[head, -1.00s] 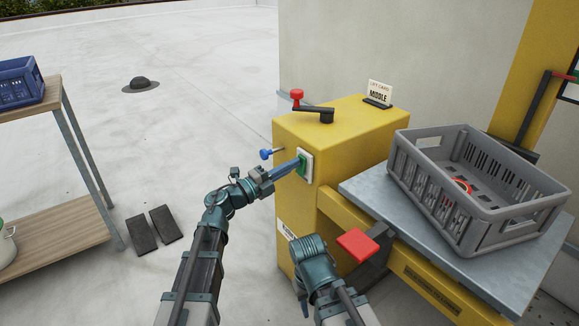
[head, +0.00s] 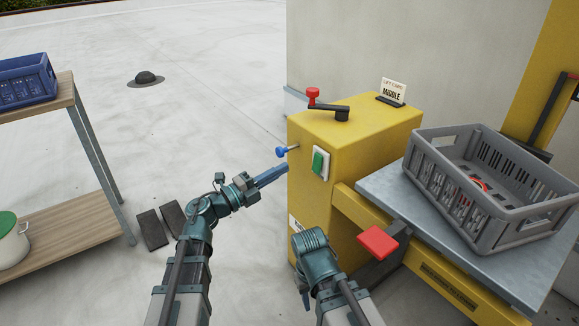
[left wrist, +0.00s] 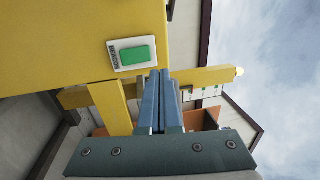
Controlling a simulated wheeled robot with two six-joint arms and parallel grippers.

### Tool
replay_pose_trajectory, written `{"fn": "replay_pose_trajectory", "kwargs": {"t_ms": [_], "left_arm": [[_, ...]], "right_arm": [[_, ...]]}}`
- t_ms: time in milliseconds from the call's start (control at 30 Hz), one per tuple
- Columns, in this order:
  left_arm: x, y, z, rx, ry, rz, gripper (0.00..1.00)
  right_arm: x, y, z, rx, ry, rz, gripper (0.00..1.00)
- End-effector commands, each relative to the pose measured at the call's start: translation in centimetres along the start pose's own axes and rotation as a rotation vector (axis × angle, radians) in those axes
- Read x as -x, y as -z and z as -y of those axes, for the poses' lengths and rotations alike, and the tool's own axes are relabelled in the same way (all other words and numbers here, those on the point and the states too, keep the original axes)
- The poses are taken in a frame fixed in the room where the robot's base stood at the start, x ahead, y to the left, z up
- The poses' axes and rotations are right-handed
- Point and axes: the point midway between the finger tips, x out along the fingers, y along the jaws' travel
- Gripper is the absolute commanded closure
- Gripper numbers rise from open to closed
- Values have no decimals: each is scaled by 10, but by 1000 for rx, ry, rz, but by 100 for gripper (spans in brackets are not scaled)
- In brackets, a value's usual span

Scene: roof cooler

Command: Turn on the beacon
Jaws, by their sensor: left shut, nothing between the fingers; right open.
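A green rocker switch (head: 319,163) on a white plate is on the side of the yellow cabinet (head: 375,118). The switch also shows in the left wrist view (left wrist: 134,55). My left gripper (head: 286,169) is shut and empty, just left of the switch and apart from it in the head view. Its closed blue fingers (left wrist: 161,74) show in the left wrist view. My right gripper (head: 304,296) points down in front of the cabinet, its fingers mostly hidden by its wrist. I cannot clearly make out a beacon; a small pale round tip (left wrist: 239,71) ends a yellow beam.
A blue knob (head: 282,151) sticks out near the switch. A red-handled crank (head: 328,106) and a "MIDDLE" card (head: 393,91) are on top. A shelf (head: 60,125) is left.

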Motion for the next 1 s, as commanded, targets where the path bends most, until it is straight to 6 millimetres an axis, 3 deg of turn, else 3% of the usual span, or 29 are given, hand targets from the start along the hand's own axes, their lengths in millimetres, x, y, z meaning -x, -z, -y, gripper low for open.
{"fn": "replay_pose_trajectory", "kwargs": {"t_ms": [200, 367, 800, 867, 1000], "left_arm": [[30, 0, 11, 0, 0, 2, 100], [39, 0, 13, 0, 0, 0, 100], [40, -2, 15, 4, 5, 12, 100], [37, -7, 18, 15, 18, 45, 100], [27, -35, 32, 90, 83, 229, 100]], "right_arm": [[6, 0, -1, 1, 0, 0, 58], [7, 0, -1, 2, 0, 0, 58], [7, 0, -1, 2, 0, 0, 58], [8, 0, -1, 2, 0, 0, 58], [13, -1, -1, 2, 0, 0, 58]]}}
